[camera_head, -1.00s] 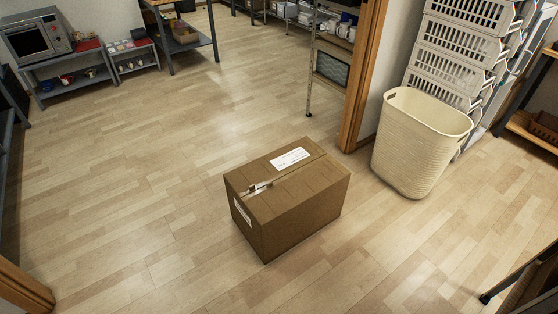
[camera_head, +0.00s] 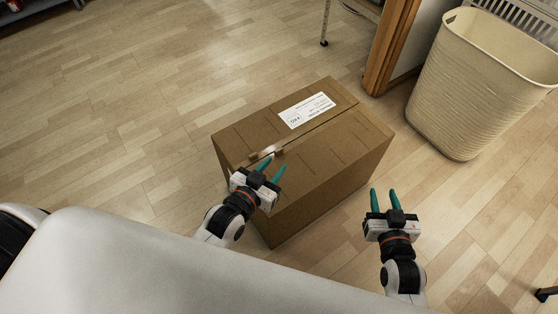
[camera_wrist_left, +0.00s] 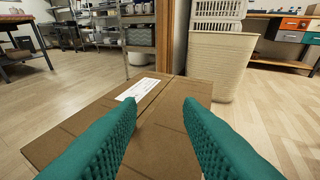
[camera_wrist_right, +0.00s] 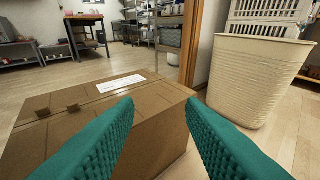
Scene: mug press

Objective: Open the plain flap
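A closed brown cardboard box (camera_head: 256,215) stands on the floor, and its top is split by a seam. The flap with the white label (camera_head: 306,110) is on the far side of the seam. The plain flap (camera_head: 330,150) is on the near side and lies flat. A piece of tape (camera_head: 267,152) shows at the seam's left end. My left gripper (camera_head: 274,164) is open and empty, over the box's near left top edge, hiding part of it. My right gripper (camera_head: 383,193) is open and empty, to the right of the box's near side, apart from it.
A cream basket (camera_head: 485,85) stands to the right, behind the box. A wooden door frame (camera_head: 390,48) and a metal shelf leg (camera_head: 325,25) are behind it. The floor to the left of the box is clear.

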